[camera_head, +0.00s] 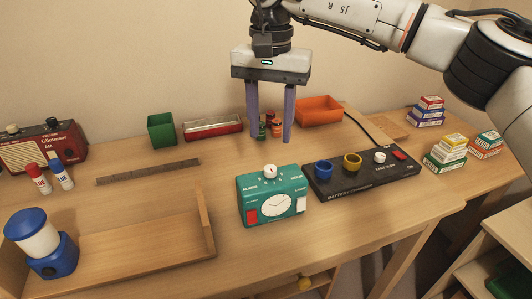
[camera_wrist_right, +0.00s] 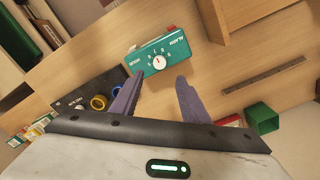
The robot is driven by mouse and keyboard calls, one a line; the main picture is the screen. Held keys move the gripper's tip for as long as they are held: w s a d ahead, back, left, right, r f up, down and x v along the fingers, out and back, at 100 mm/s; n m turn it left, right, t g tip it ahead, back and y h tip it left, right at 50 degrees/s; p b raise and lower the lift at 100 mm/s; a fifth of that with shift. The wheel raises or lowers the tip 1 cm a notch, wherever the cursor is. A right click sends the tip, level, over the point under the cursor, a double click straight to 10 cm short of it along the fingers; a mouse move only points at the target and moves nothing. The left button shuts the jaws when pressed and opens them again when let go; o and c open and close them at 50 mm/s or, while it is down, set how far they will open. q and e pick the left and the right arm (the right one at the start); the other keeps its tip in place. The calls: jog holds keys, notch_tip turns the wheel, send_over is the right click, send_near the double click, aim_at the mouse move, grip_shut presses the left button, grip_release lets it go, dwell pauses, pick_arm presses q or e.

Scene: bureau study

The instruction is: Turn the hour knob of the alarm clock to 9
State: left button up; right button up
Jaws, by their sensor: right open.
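The teal alarm clock (camera_head: 246,198) stands on the desk in the middle of the head view, with a white round dial on its front. Its white hour knob (camera_head: 270,171) sits on top, with marks around it. The right wrist view shows the clock (camera_wrist_right: 180,47) and its knob (camera_wrist_right: 159,62) from above, just beyond the fingertips in the picture. The knob's exact setting is too small to read. My right gripper (camera_head: 270,141) is open and empty, pointing down above the desk, apart from the clock. It also shows in the wrist view (camera_wrist_right: 160,78). My left gripper is out of view.
A dark control panel (camera_head: 345,186) with blue and yellow rings stands right of the clock. A wooden tray (camera_head: 130,245) and blue lantern (camera_head: 57,255) are to the left. Small bottles (camera_head: 275,128), a green box (camera_head: 161,130) and an orange bin (camera_head: 320,111) stand behind.

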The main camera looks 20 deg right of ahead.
aim_at(270, 168)
jog(key=f, duration=0.8)
jog(key=shift+s+f, duration=0.1)
jog(key=shift+s, duration=0.2)
jog(key=shift+f, duration=0.25)
jog(key=shift+c, duration=0.8)
jog(key=shift+w, duration=0.1)
grip_shut()
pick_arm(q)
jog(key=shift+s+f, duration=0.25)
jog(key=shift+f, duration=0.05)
